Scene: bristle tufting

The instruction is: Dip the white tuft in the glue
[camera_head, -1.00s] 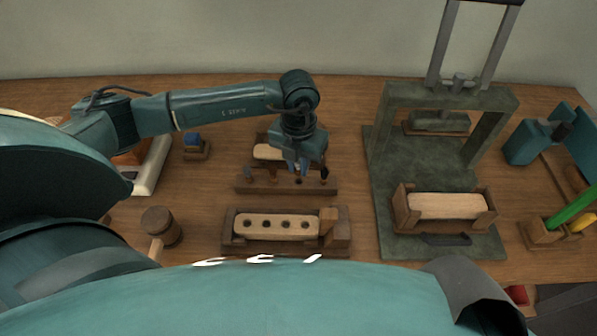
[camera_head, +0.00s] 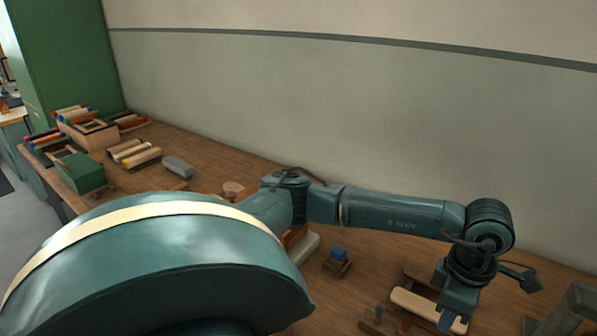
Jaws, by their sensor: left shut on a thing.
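My left gripper (camera_head: 449,317) points down at the lower right, in front of a pale wooden brush block (camera_head: 415,304). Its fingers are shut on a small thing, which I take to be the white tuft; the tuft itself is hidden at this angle. The tuft rack (camera_head: 378,321) shows only in part at the bottom edge. No glue can be made out for certain. A round, light wooden pot-like thing (camera_head: 232,188) stands behind my left arm, partly hidden, and its contents cannot be seen. My right gripper is out of view.
A blue piece in a small wooden holder (camera_head: 338,257) stands on the bench left of the gripper.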

